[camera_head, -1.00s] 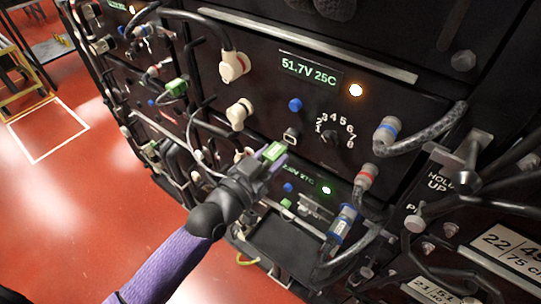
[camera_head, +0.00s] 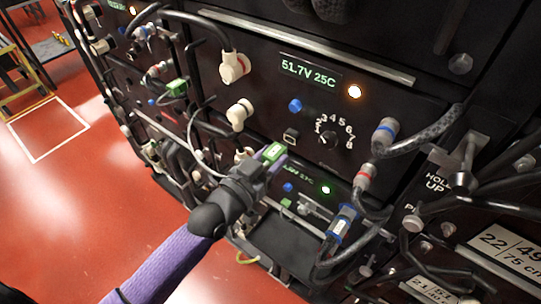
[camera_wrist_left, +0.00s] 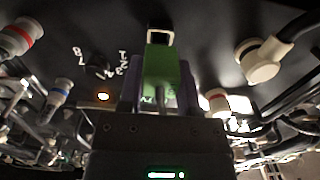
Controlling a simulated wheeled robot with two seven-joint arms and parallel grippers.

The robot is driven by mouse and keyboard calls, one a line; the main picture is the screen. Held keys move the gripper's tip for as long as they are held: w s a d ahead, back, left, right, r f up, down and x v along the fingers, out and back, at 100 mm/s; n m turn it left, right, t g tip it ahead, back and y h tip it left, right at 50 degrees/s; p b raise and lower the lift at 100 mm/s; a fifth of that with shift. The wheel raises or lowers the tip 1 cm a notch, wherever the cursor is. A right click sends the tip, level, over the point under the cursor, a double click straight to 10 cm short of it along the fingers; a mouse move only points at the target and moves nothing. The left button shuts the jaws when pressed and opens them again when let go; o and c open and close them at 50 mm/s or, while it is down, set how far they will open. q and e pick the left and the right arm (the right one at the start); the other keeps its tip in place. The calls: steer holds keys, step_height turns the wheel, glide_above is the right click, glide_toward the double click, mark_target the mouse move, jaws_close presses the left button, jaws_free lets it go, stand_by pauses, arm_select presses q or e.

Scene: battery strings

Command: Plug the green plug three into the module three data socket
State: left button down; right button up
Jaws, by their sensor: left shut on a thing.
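My left gripper (camera_head: 268,165) is shut on a green plug (camera_head: 272,152), with purple fingers on both sides of it. In the left wrist view the green plug (camera_wrist_left: 161,72) stands upright between the fingers. A small rectangular data socket (camera_head: 291,136) with a pale rim is in the dark module face, left of the numbered dial. It also shows in the left wrist view (camera_wrist_left: 160,36), in line with the plug's far end. I cannot tell whether plug and socket touch. My right gripper is not clearly visible.
A numbered dial (camera_head: 328,139) and blue button (camera_head: 295,105) are close to the socket. A cream connector (camera_head: 239,114) is to the left. Another green plug (camera_head: 177,87) hangs further left. Thick cables with red-banded (camera_head: 365,176) and blue-banded (camera_head: 385,132) connectors are on the right.

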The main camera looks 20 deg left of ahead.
mark_target(280, 150)
arm_select(q)
steer(key=shift+x, duration=1.5)
steer(key=shift+c, duration=1.1)
jaws_free()
steer(key=p+v, duration=0.1)
steer(key=v, duration=0.9)
steer(key=s+a+f+n+g+y+b, duration=0.1)
steer(key=s+a+f+g+y, duration=0.2)
steer(key=f, duration=0.7)
steer(key=s+f+g, duration=0.3)
steer(key=s+f, duration=0.2)
steer(key=f, duration=0.5)
steer(key=s+a+f+n+g+y+b, duration=0.1)
steer(key=s+a+f+g+y, duration=0.2)
steer(key=f, duration=0.6)
steer(key=s+d+f+g, duration=0.1)
steer(key=s+f+g, duration=0.2)
steer(key=s, duration=0.7)
steer(key=s+d+f+g, duration=0.1)
steer(key=s+f+g, duration=0.3)
steer(key=s+f, duration=0.3)
steer(key=s, duration=0.3)
steer(key=shift+s+m, duration=0.25)
steer(key=shift+m, duration=0.05)
